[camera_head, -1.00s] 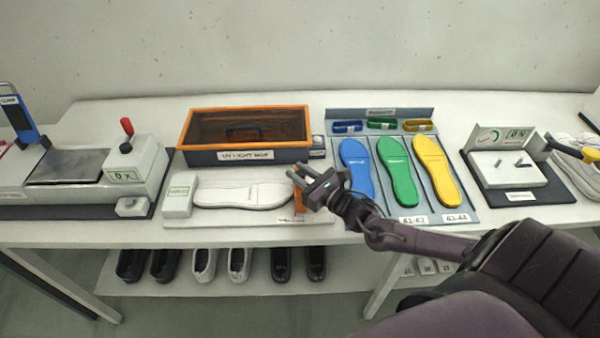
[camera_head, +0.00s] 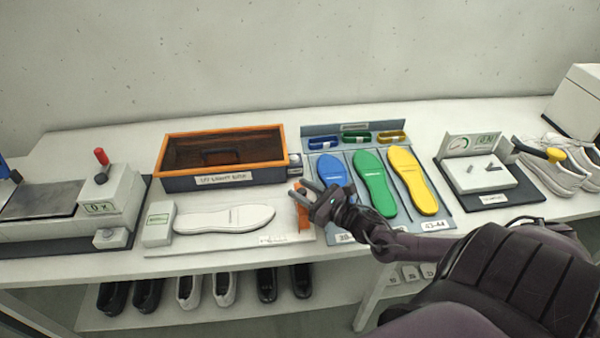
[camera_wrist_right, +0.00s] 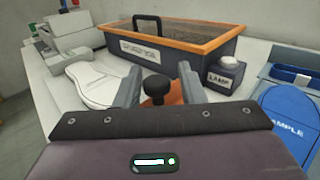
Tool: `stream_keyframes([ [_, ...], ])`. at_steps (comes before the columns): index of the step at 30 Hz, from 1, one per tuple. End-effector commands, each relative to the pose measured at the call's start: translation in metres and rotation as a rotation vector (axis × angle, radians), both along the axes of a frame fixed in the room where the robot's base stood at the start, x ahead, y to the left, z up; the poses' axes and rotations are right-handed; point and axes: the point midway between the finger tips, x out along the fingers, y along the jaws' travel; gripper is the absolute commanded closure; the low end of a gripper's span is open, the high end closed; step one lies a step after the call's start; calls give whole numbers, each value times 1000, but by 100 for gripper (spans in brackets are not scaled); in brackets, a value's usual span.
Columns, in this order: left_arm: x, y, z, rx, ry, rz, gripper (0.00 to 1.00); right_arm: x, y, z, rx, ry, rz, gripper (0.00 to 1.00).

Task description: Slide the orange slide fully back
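The orange slide (camera_head: 304,214) stands at the right end of the white length gauge (camera_head: 230,246), clear of the tip of the white sole (camera_head: 225,218). Its black knob (camera_wrist_right: 157,90) shows in the right wrist view, with part of the orange slide (camera_wrist_right: 176,99) behind it. My right gripper (camera_head: 306,194) is at the slide. Its two fingers stand apart on either side of the knob, with a gap on the right; contact on the left is unclear. My left gripper is not in view.
An orange-rimmed box (camera_head: 223,181) stands behind the gauge. A lamp button block (camera_wrist_right: 225,75) is beside it. A tray with blue, green and yellow insoles (camera_head: 376,183) lies close on the right. A grey press (camera_head: 105,199) stands at the left.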

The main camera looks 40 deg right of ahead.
Motion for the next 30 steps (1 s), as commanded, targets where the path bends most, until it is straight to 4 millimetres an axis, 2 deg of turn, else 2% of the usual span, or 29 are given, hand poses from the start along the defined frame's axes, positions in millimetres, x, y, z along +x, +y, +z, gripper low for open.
stream_keyframes([
  [9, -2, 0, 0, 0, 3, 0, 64, 0, 1, 0, 1, -1, 2, 56],
  [13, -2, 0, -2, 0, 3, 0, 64, -6, -1, -1, 0, 1, 2, 56],
  [24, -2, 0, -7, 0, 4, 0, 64, -58, -14, -1, 0, 3, 3, 56],
  [30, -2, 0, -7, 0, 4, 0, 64, -75, -18, -1, 2, 1, 1, 56],
])
